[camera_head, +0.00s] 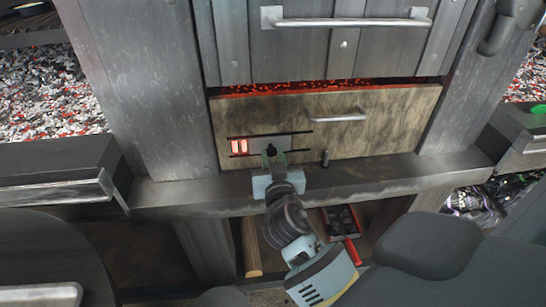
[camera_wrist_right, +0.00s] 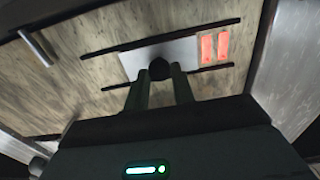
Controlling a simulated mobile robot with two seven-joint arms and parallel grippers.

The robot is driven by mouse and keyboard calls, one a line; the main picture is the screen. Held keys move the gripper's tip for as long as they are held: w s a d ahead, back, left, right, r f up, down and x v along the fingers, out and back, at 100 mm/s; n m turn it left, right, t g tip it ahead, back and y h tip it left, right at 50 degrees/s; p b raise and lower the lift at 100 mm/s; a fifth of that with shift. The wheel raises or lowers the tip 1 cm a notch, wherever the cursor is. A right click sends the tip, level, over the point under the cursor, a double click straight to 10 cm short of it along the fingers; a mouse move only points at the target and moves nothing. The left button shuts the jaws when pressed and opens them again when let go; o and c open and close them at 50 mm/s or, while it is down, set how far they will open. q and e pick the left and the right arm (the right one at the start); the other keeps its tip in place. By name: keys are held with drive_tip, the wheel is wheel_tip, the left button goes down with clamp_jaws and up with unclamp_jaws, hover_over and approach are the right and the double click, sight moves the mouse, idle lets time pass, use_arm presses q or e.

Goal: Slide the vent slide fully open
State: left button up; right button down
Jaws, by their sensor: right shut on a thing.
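The vent slide is a light metal plate (camera_head: 262,146) between two dark rails on the wooden-brown front panel. It carries a dark round knob (camera_head: 271,150). My right gripper (camera_head: 272,157) is shut on the knob. The right wrist view shows the two fingers (camera_wrist_right: 159,88) on either side of the knob (camera_wrist_right: 160,69). Two glowing red vent slots (camera_head: 239,146) show uncovered at the plate's left end in the head view. In the right wrist view the slots (camera_wrist_right: 214,47) lie to the right of the plate (camera_wrist_right: 140,60). Whether other slots lie behind the plate is hidden. My left gripper is not seen.
The panel (camera_head: 385,115) has a bar handle (camera_head: 338,118) and a small dark peg (camera_head: 325,158) to the right of the slide. A grey ledge (camera_head: 350,182) runs below it. Red embers glow along the panel's top edge. A larger door handle (camera_head: 345,22) is above.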

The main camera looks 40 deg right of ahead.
drive_tip(key=s+d, duration=0.2)
drive_tip(key=d, duration=0.1)
drive_tip(key=s+d+p, duration=0.1)
drive_tip(key=shift+d, duration=0.35)
drive_tip(key=shift+w, duration=0.1)
drive_tip(key=c, duration=1.2)
unclamp_jaws()
drive_tip(key=shift+d, duration=0.15)
